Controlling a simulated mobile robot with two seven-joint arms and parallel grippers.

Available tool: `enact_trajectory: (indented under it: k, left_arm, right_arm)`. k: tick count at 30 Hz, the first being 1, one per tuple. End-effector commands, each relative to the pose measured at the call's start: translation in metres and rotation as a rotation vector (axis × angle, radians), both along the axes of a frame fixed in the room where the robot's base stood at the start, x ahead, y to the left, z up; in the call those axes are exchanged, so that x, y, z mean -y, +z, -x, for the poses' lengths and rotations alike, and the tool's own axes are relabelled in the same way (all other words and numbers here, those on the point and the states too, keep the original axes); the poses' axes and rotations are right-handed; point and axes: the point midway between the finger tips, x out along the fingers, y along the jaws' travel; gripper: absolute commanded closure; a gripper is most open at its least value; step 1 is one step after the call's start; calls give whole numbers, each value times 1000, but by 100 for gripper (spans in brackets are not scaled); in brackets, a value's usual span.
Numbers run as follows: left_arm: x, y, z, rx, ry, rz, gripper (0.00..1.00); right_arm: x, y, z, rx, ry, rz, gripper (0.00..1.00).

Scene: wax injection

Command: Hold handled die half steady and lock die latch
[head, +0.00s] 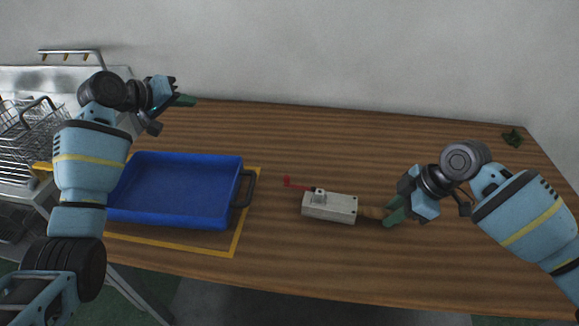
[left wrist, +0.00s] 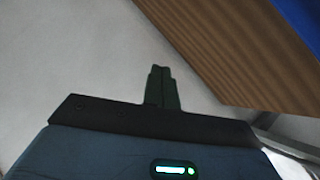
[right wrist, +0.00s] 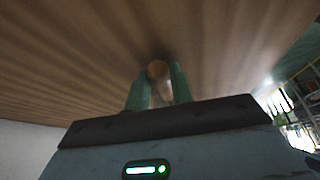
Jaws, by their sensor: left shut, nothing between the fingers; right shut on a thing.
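The die (head: 329,207) is a pale grey metal block lying on the wooden table right of centre. A red latch lever (head: 295,184) sticks out past its left end. A wooden handle (head: 372,212) extends from its right end. My right gripper (head: 391,214) is shut on this handle; the round handle end (right wrist: 157,69) shows between the green fingers in the right wrist view. My left gripper (head: 192,101) is shut and empty, raised near the table's back left edge, well away from the die. It also shows with its fingers together in the left wrist view (left wrist: 161,72).
A blue tray (head: 172,219) with a dark handle stands on the left of the table, inside a yellow outline (head: 238,238). Wire baskets (head: 25,130) stand at the far left. A small dark green object (head: 513,137) lies at the back right. The table behind the die is clear.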

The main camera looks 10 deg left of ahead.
Motion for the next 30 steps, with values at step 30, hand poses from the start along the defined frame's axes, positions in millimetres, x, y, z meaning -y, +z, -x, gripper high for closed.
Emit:
enact_trajectory:
  k: [30]
  left_arm:
    - [269,-7,80,-401,-472,-743,100]
  right_arm:
    - [0,0,0,0,-1,0,100]
